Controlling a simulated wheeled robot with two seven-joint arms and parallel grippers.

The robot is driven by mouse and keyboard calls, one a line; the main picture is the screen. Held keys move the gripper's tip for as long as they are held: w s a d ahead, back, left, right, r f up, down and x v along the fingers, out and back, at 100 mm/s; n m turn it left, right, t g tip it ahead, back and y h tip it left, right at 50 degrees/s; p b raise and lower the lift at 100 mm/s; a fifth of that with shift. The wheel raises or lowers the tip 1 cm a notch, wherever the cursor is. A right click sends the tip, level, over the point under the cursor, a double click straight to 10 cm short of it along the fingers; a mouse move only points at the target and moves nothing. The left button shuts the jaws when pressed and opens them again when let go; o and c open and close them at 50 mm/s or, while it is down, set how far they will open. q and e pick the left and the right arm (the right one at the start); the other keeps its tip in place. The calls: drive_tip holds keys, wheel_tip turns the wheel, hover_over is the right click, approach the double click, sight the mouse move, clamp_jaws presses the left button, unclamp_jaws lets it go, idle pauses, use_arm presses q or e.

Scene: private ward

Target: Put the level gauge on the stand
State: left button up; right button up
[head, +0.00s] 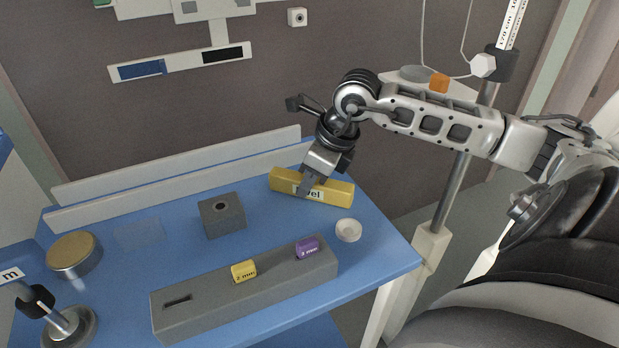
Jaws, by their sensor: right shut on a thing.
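The level gauge is a long yellow bar (335,191) with a white label reading "level", at the back right of the blue table. My right gripper (303,191) comes down over its middle from above and is shut on it, covering part of the label. The bar lies roughly level, at or just above the tabletop; I cannot tell if it touches. A metal pole stand (461,185) rises beyond the table's right end, with a black collar and a white centimetre scale at its top. My left gripper is out of view.
On the blue table (375,240) are a grey block with a hole (221,216), a long grey slotted block (200,300) holding yellow (244,271) and purple (307,248) pieces, a white cup (348,230), a round tin (74,255) and a round-based post (68,327).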

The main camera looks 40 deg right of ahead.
idle(0.3)
drive_tip(key=o, duration=1)
drive_tip(key=shift+o, duration=0.2)
